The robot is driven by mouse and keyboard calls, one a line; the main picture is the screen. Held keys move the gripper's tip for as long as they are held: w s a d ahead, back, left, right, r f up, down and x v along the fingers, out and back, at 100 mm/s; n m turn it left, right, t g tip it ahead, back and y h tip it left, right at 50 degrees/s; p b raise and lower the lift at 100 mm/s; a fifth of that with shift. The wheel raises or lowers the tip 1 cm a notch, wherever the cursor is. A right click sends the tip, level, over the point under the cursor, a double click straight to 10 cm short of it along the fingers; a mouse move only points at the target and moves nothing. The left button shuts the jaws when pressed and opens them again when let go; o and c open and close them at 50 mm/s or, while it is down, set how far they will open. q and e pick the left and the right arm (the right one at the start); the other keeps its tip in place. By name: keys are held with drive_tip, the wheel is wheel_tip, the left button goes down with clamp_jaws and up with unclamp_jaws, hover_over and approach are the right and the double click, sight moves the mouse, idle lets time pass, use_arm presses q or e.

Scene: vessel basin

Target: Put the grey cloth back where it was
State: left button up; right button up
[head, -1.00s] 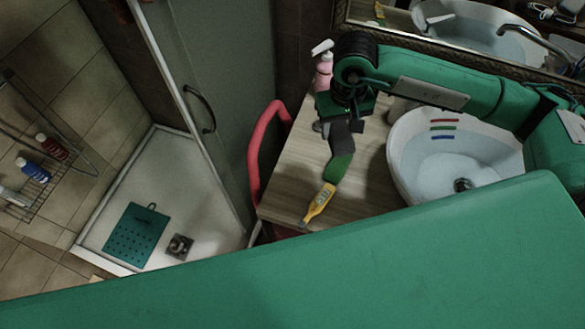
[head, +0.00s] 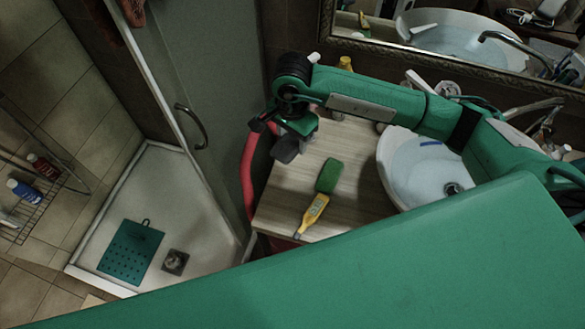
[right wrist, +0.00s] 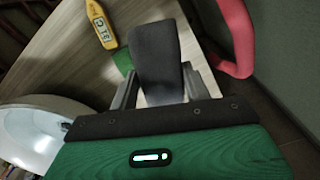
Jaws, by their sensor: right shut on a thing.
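The grey cloth (head: 286,149) is a dark, flat piece held near the left edge of the wooden counter (head: 283,205). My right gripper (head: 281,133) is shut on it. In the right wrist view the cloth (right wrist: 157,58) stands out between the two fingers of the gripper (right wrist: 158,92), with the counter (right wrist: 50,60) behind it. Whether its lower end touches the counter, I cannot tell. My left gripper is not in view.
A green sponge (head: 329,176) and a yellow meter with a display (head: 313,214) lie on the counter. The white basin (head: 400,180) stands at its right. A red rail (head: 248,180) runs along the counter's left side, by the shower door (head: 205,90).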

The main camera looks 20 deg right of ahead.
sight(293, 177)
wheel_tip(293, 177, down, 15)
drive_tip(key=p, duration=0.5)
drive_tip(key=shift+f, duration=0.2)
drive_tip(key=shift+f+b, duration=0.2)
drive_tip(key=shift+b, duration=0.1)
drive_tip(key=o, duration=0.9)
